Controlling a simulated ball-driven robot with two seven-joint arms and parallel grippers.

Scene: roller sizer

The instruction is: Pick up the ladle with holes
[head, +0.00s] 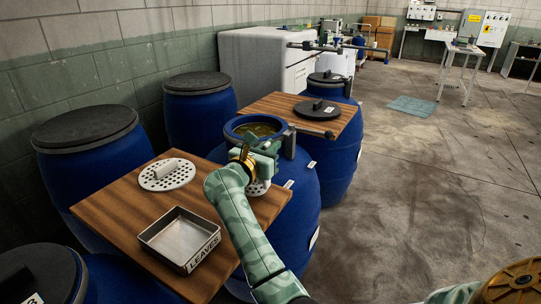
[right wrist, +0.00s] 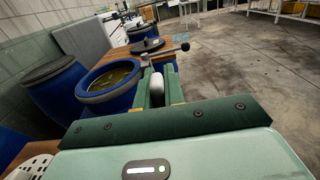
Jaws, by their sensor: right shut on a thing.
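My right gripper (head: 274,146) is shut beside the near right rim of an open blue barrel (head: 236,128). In the right wrist view its fingers (right wrist: 158,88) close on a rounded pale grey piece (right wrist: 156,84), which I take as the handle of the ladle with holes. A pale perforated part (head: 258,188) shows just under the gripper in the head view, mostly hidden by my arm. A separate white perforated disc (head: 167,174) with a block handle lies on the near wooden board. My left gripper is not in view.
A metal tray (head: 180,238) marked LEAVES sits on the near board (head: 120,216). A dark lid (head: 317,109) lies on the far board. Several lidded blue barrels stand along the wall. The floor to the right (head: 430,180) is clear.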

